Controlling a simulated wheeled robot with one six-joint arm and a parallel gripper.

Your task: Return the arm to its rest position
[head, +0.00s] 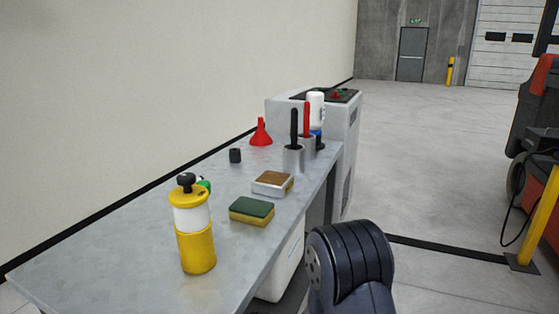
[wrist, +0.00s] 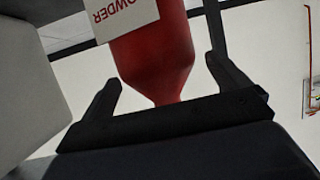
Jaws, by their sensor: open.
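My gripper (wrist: 163,70) shows in the wrist view with its two dark fingers spread apart. Nothing is held between them. A red bottle-shaped body (wrist: 150,50) with a white label ending in "OWDER" appears between and beyond the fingers; its distance from them cannot be told. In the head view, a dark rounded link of my arm (head: 350,262) stands at the lower right, to the right of the bench. The gripper itself is not seen in the head view.
A grey cabinet (head: 348,150) stands beyond. A red-and-dark vehicle (head: 535,125) and yellow post (head: 545,220) are right; floor (head: 430,170) between is clear.

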